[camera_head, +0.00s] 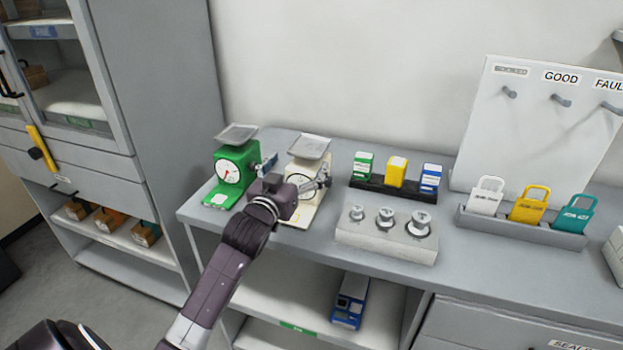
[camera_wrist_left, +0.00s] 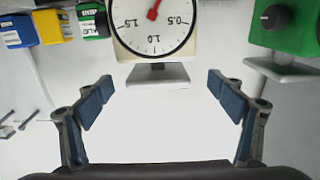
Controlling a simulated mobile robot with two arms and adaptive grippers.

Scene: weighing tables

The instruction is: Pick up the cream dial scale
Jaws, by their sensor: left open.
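The cream dial scale (camera_head: 304,170) stands upright on the grey table, with a metal pan on top and a round white dial on its front. My left gripper (camera_head: 295,175) is in front of it, open, and covers part of its lower body in the head view. In the left wrist view, which is upside down, the cream scale's dial (camera_wrist_left: 155,25) lies ahead of the open left gripper (camera_wrist_left: 160,98), roughly centred between the two blue-padded fingers. Nothing is between the fingers. My right gripper is not in view.
A green dial scale (camera_head: 231,170) stands close on the left. To the right are a black rack (camera_head: 377,187) with green, yellow and blue boxes, a pale block (camera_head: 385,240) with metal weights, and padlock-shaped tags in a grey holder (camera_head: 520,228). A wall stands behind.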

